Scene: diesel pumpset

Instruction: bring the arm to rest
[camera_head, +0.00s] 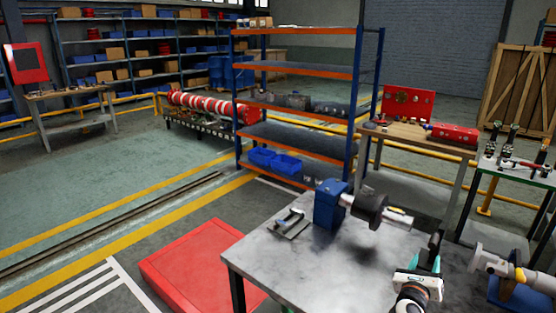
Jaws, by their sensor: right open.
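My right gripper (425,262) is in the lower right of the head view, with a white body and teal fingers. It is over the near right part of the grey metal workbench (280,270). Its fingers are apart and nothing shows between them. My left gripper is not in view.
On the bench, a blue unit with a dark round part (330,204) stands beyond the gripper, and a small metal fixture (290,223) lies to the left. A red platform (190,265) lies on the floor at left.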

